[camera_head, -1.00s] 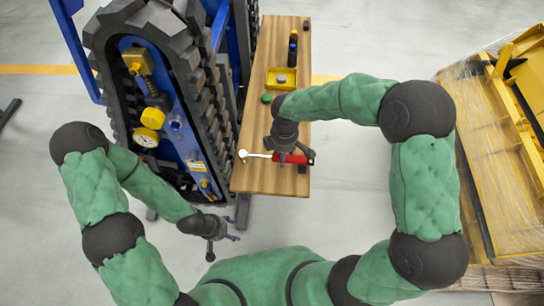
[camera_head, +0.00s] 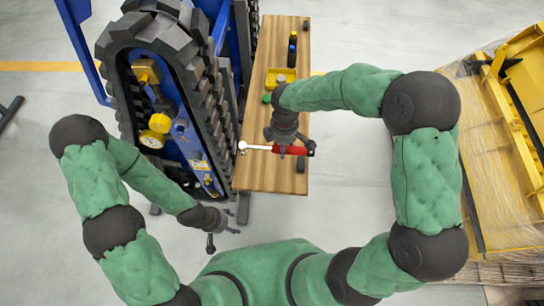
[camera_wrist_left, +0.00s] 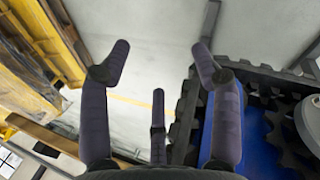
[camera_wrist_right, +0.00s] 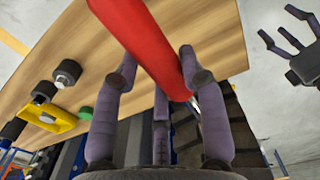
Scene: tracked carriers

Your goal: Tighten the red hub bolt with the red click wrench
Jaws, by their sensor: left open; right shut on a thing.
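The red click wrench (camera_head: 290,150) lies across my right gripper (camera_head: 284,138), with its silver ratchet head (camera_head: 243,146) pointing left towards the tracked carrier (camera_head: 165,60). In the right wrist view the red handle (camera_wrist_right: 150,40) runs between the fingers of my right gripper (camera_wrist_right: 158,72), which are shut on it over the wooden bench. My left gripper (camera_head: 218,226) is open and empty, low in front of the carrier; its spread fingers (camera_wrist_left: 160,65) show in the left wrist view. I cannot make out the red hub bolt in any view.
The carrier's blue side has yellow caps and a gauge (camera_head: 151,139). Wrapped yellow parts (camera_head: 500,150) stand at the right.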

